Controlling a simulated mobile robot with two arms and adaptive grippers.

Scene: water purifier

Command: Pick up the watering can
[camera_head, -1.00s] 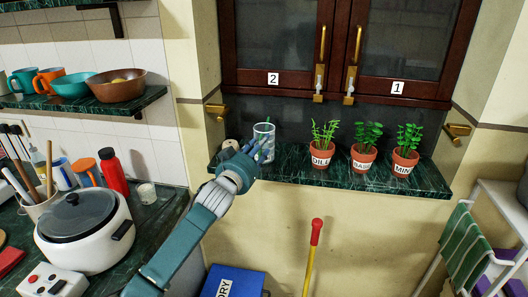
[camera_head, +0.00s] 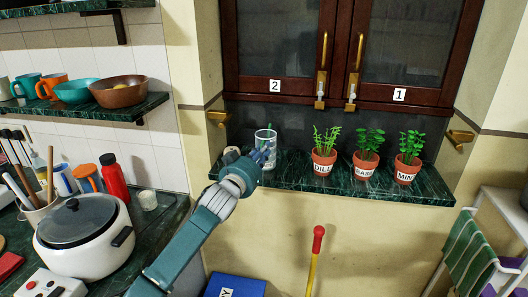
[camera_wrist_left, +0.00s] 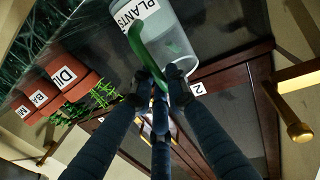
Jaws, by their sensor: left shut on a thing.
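The watering can (camera_head: 265,142) is a clear, cylinder-like vessel standing upright on the dark green marble ledge, left of the potted plants. In the left wrist view the watering can (camera_wrist_left: 178,38) shows a PLANTS label and a curved green handle (camera_wrist_left: 140,42). My left gripper (camera_head: 262,158) is at the front of the can, shut on its handle. In the left wrist view the left gripper's dark fingers (camera_wrist_left: 160,85) meet at the handle's end; the exact contact is partly hidden. My right gripper is not in view.
Potted dill (camera_head: 323,160), basil (camera_head: 366,162) and mint (camera_head: 407,168) stand to the right on the ledge (camera_head: 435,190). Cabinet doors (camera_head: 400,45) with brass handles are above. A white cooker (camera_head: 85,240) stands on the left counter. A red-topped yellow stick (camera_head: 317,245) stands below.

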